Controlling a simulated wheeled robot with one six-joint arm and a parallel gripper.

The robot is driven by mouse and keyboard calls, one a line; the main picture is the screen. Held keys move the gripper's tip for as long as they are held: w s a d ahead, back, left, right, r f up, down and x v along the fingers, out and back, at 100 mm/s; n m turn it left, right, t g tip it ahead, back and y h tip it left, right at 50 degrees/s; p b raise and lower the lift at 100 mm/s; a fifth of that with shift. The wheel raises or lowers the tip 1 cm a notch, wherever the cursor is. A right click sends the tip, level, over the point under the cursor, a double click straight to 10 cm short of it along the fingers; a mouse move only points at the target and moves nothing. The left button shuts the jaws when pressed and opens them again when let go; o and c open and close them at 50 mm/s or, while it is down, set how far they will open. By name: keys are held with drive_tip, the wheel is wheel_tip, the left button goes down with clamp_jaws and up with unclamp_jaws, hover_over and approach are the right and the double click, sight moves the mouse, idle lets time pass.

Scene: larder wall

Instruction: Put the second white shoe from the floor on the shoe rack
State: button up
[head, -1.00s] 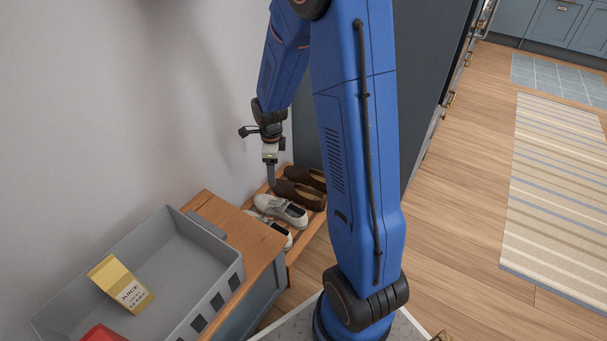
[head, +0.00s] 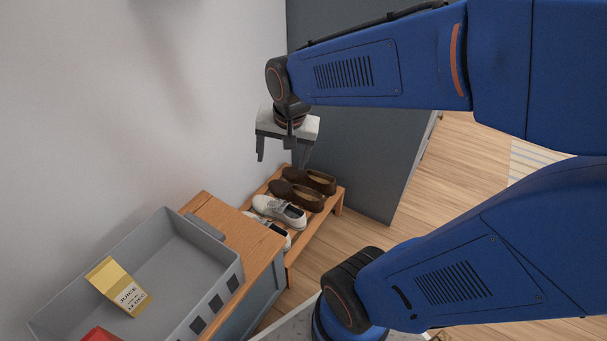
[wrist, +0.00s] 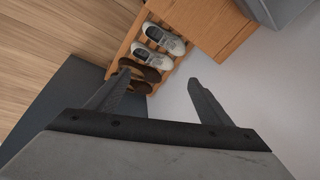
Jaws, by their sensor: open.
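Two white shoes stand side by side on the wooden shoe rack (head: 333,205). One white shoe (head: 279,211) shows almost whole, and the other white shoe (head: 275,232) is partly hidden by the wooden cabinet in the head view. In the wrist view both white shoes show, one (wrist: 145,57) beside the brown pair and the other (wrist: 165,40) nearer the cabinet. My gripper (head: 283,160) is open and empty, above the rack's far end near the wall. In the wrist view its fingers (wrist: 160,85) are spread wide with nothing between them.
Brown shoes (head: 298,195) fill the far end of the rack. A wooden-topped cabinet (head: 240,240) stands at the near end, bearing a grey crate (head: 175,235) with a yellow juice carton (head: 118,287) and a red item. A tall dark grey panel (head: 360,150) stands behind the rack.

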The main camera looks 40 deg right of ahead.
drive_tip(key=s+a+r+n+t, duration=0.1)
drive_tip(key=s+r+n, duration=0.2)
drive_tip(key=s+n, duration=0.5)
drive_tip(key=shift+s+a+r, duration=0.25)
drive_tip(key=shift+s+r, duration=0.05)
drive_tip(key=shift+s, duration=1.45)
